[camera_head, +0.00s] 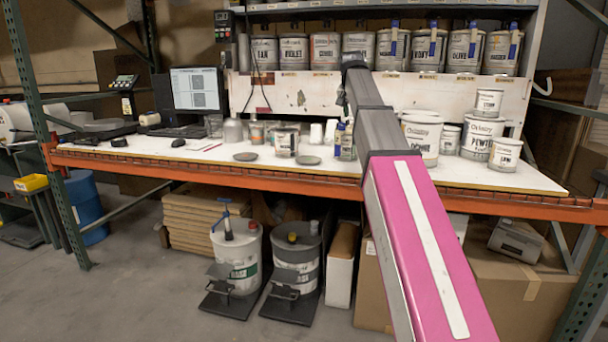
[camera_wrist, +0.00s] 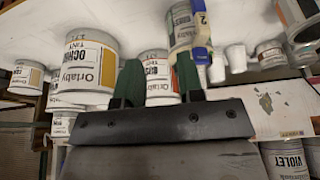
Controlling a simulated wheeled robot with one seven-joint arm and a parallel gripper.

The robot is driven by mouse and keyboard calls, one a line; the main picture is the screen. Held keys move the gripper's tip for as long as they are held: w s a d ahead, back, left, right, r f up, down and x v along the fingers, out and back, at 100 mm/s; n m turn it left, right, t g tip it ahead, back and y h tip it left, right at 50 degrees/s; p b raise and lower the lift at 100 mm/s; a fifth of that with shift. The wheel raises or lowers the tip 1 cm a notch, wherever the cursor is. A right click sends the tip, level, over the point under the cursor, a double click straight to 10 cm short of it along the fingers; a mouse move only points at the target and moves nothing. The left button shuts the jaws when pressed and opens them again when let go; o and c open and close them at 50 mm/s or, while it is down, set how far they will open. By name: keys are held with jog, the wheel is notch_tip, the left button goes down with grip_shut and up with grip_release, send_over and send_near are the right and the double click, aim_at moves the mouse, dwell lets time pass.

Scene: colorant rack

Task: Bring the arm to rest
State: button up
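My arm stretches forward over the workbench in the head view, and its dark far end (camera_head: 353,62) is in front of the shelf of colorant cans. The fingers are too small or hidden to make out there. In the wrist view my gripper (camera_wrist: 159,78) shows two dark green fingers, spread apart. A white labelled can (camera_wrist: 157,70) shows in the gap behind them and does not appear to be held. The wrist picture is upside down, with the white bench top (camera_wrist: 130,18) along its top edge. An ochre-labelled can (camera_wrist: 88,68) is left of the fingers.
A row of cans, among them a violet one (camera_head: 293,52), stands on the shelf. Several cans, including a pewter one (camera_head: 482,138), stand on the bench at right. A monitor (camera_head: 198,90) is at left. Two drums (camera_head: 237,258) (camera_head: 296,250) stand below the bench.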

jog(key=s+f+n+g, duration=0.1)
jog(key=s+f, duration=0.2)
jog(key=f, duration=0.8)
jog(key=s+d+f, duration=0.1)
jog(key=s+f, duration=0.1)
jog(key=f, duration=0.9)
jog(key=s+f+n+g, duration=0.1)
jog(key=s+f, duration=0.2)
jog(key=f, duration=0.8)
jog(key=s+f+n+g, duration=0.1)
jog(key=s+f, duration=0.9)
jog(key=f, duration=0.2)
jog(key=s+f+n+g+y, duration=0.1)
jog(key=s+f, duration=0.9)
jog(key=f, duration=0.3)
jog(key=shift+s+d+f+y, duration=0.2)
jog(key=shift+d+y, duration=0.1)
jog(key=shift+d, duration=0.1)
